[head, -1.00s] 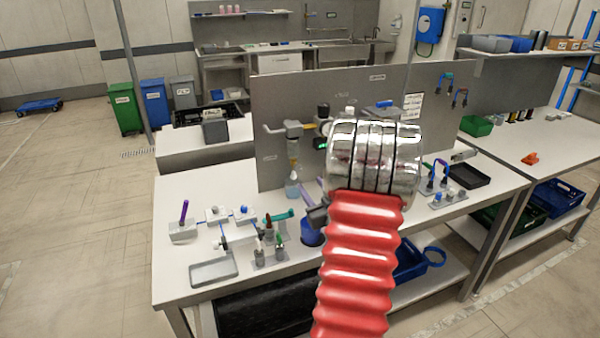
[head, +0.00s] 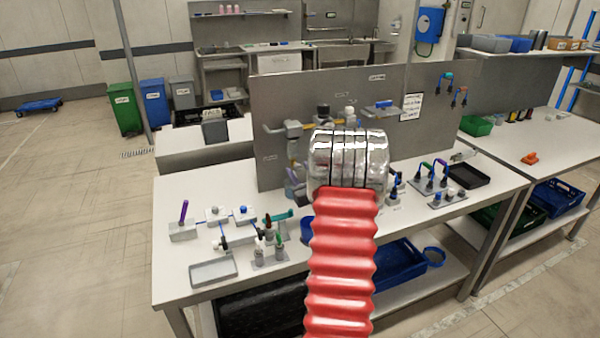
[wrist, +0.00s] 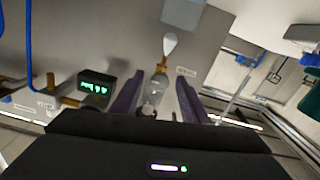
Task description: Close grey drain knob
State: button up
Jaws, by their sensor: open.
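I cannot single out a grey drain knob with certainty. On the grey upright panel (head: 283,100) in the head view are a grey block (head: 292,128) on a yellowish pipe, a black knob (head: 323,109) and a pale knob (head: 349,112). My gripper (wrist: 159,82) shows in the wrist view with two purple fingers, open and apart. A clear bottle (wrist: 154,97) and brass-coloured fittings (wrist: 161,66) appear between the fingers, with nothing visibly gripped. A pale bulb-shaped part (wrist: 170,45) lies just beyond. In the head view my arm hides most of the gripper and the panel's lower middle.
A black display with green digits (wrist: 95,88) is left of the fingers in the wrist view, near a blue tube (wrist: 29,60). On the white table (head: 180,265) stand a grey tray (head: 213,270), small fittings at left, and a black tray (head: 462,174) at right.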

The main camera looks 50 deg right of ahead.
grip_shut()
dwell(0.4)
jog(key=shift+n, duration=0.4)
jog(key=n, duration=0.8)
jog(key=shift+n, duration=0.3)
jog(key=n, duration=0.4)
jog(key=shift+a+n, duration=0.1)
jog(key=shift+n, duration=0.2)
jog(key=n, duration=0.4)
jog(key=shift+f, duration=0.15)
jog(key=shift+a, duration=0.1)
